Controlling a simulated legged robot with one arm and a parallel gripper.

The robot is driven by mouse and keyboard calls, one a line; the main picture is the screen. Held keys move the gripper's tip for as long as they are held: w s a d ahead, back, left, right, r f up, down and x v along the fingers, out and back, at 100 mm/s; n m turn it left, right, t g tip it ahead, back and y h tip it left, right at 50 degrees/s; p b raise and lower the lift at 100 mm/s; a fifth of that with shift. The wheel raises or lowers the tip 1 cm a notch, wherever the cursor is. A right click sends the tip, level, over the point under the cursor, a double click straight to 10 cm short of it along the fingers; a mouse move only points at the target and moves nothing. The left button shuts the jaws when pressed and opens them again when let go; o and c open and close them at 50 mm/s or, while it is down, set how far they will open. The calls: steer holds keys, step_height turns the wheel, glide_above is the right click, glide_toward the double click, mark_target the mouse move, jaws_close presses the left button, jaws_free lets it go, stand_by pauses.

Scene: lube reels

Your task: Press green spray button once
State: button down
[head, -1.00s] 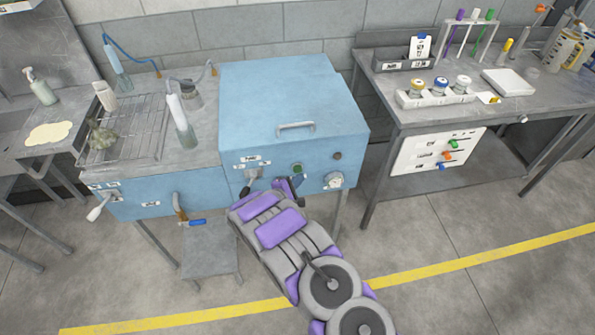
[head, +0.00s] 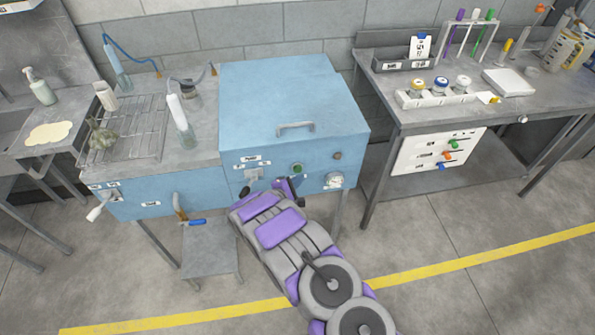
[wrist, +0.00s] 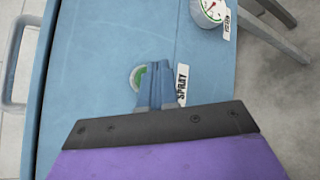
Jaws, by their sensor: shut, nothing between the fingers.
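The green spray button (head: 297,169) is on the front panel of the blue cabinet (head: 290,95). In the wrist view the green button (wrist: 138,77) shows as a green disc in a pale ring, partly covered by my gripper. A label reading SPRAY (wrist: 181,87) lies beside it. My gripper (wrist: 158,66) is shut and empty, its fingertips over the right part of the button in that view. Whether the tips touch the button cannot be told. In the head view my gripper (head: 273,184) is just below the panel, partly hidden by my arm.
A gauge (head: 334,180) sits right of the button, and a dark knob (head: 337,156) above it. The cabinet's lid handle (head: 296,127) is above. A blue-handled valve (head: 191,221) hangs at the left. A workbench (head: 480,110) stands at the right.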

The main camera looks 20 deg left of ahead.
steer(key=shift+w, duration=0.2)
steer(key=shift+w+a+r, duration=0.1)
steer(key=shift+a, duration=0.1)
steer(key=shift+w+a+b, duration=0.2)
steer(key=shift+w+b, duration=0.1)
steer(key=shift+w, duration=0.15)
stand_by(1.0)
steer(key=shift+s, duration=0.1)
steer(key=shift+s+d, duration=0.45)
steer(key=shift+s, duration=0.25)
steer(key=shift+s+d, duration=0.45)
steer(key=shift+s, duration=0.25)
steer(key=shift+s+d, duration=0.4)
steer(key=shift+s, duration=0.35)
steer(key=shift+s+d, duration=0.45)
steer(key=shift+s, duration=0.25)
